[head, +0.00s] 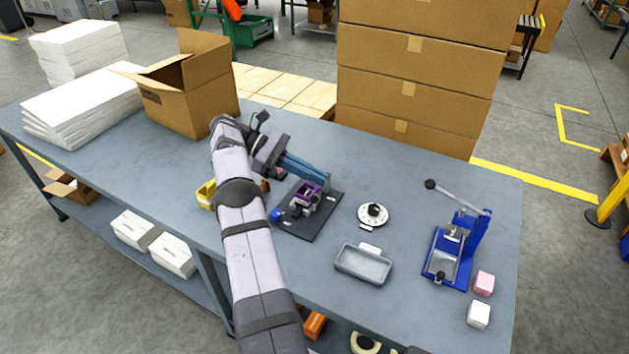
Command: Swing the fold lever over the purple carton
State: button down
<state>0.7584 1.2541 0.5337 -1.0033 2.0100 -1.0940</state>
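The purple carton (306,195) sits on a fixture with a dark base plate (322,214) in the middle of the table. A blue ball knob (275,215) shows at the plate's left edge; it looks like the end of the fold lever, whose bar I cannot make out. My gripper (322,178) reaches in from the upper left, its long blue fingers just behind and above the carton. I cannot tell whether they touch the fixture, or whether they are apart or closed. My arm hides the table to the left of the fixture.
A white round dial (373,214) and a grey tray (363,264) are right of the fixture. Farther right stand a blue lever press (455,250), a pink block (484,284) and a white block (478,314). A yellow object (206,195) is beside my arm. An open box (190,100) stands behind.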

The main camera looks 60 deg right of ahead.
jog(key=shift+w+a, duration=0.15)
jog(key=shift+w, duration=0.15)
jog(key=shift+w+a+r+n+h, duration=1.95)
jog(key=shift+w+a+r, duration=0.75)
jog(key=shift+w+a, duration=0.85)
jog(key=s+a+f+n+t+h, duration=0.2)
jog(key=s+f+n+t+h, duration=0.2)
jog(key=f+n, duration=0.3)
jog(key=s+a+f+n+t+h, duration=0.2)
jog(key=s+f+n+t+h, duration=0.3)
jog(key=n, duration=1)
jog(key=shift+s+a+f+t, duration=0.4)
jog(key=shift+s+f, duration=0.6)
jog(key=shift+f, duration=0.5)
